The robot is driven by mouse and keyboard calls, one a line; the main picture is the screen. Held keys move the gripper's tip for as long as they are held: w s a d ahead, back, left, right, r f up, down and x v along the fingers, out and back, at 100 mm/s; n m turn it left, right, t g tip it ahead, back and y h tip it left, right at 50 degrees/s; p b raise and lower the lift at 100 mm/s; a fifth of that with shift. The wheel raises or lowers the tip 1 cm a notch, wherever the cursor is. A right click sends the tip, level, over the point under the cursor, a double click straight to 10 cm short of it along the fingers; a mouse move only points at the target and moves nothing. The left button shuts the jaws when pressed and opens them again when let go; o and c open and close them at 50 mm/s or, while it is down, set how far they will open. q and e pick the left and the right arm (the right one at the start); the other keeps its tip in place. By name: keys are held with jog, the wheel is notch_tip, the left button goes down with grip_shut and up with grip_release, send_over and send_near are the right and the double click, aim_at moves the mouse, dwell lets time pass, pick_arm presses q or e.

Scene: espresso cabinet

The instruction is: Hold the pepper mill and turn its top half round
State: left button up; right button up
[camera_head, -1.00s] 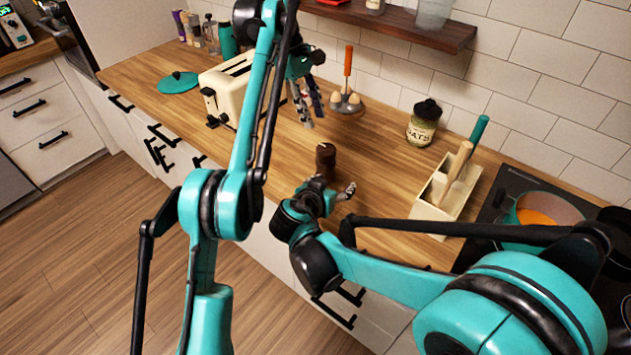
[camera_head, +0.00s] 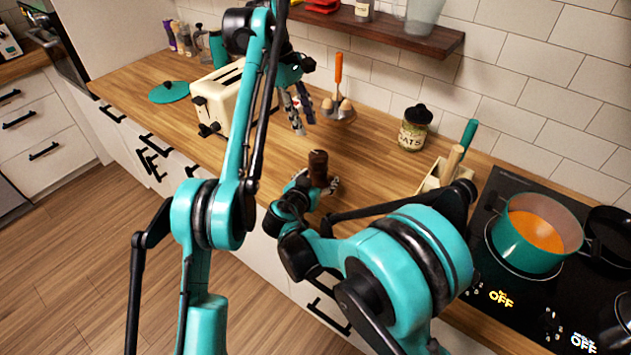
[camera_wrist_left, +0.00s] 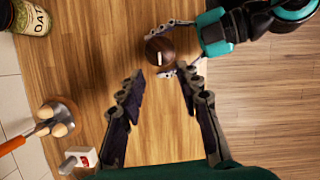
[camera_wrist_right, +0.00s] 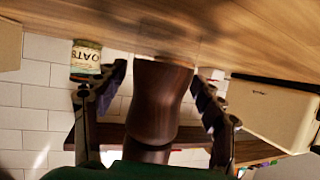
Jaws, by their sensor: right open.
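The dark brown pepper mill (camera_head: 318,168) stands upright on the wooden counter. My right gripper (camera_head: 318,187) is low at the mill, its open fingers on either side of it. The right wrist view shows the mill (camera_wrist_right: 155,100) between the fingers, with no clear contact. My left gripper (camera_head: 297,108) is higher, behind and to the left of the mill, open and empty, pointing down. In the left wrist view its fingers (camera_wrist_left: 160,95) are apart, and the round top of the mill (camera_wrist_left: 160,51) shows beyond them, with my right gripper around it.
A cream toaster (camera_head: 222,100) stands left of my left gripper. An egg holder with an orange handle (camera_head: 338,70) and an oats jar (camera_head: 414,130) are behind. A utensil box (camera_head: 432,183) and a stove with an orange-filled pot (camera_head: 540,235) are to the right.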

aim_at(319, 154)
jog(key=c, duration=1.3)
pick_arm(q)
jog(key=shift+o, duration=0.7)
pick_arm(e)
grip_shut()
pick_arm(q)
jog(key=o, duration=0.5)
jog(key=shift+s, duration=0.1)
jog(key=shift+o, duration=0.6)
jog(key=shift+s+d+r+n, duration=0.1)
jog(key=shift+d+n, duration=0.15)
jog(key=shift+n, duration=0.05)
jog(key=s+d+r+n+t+y, duration=0.2)
jog(key=d+n+y, duration=0.1)
jog(key=n+y, duration=0.15)
jog(key=shift+n+h, duration=0.45)
jog(key=shift+n, duration=0.1)
jog(key=f, duration=1.2)
jog(key=shift+w+d, duration=0.15)
jog(key=shift+w, duration=0.05)
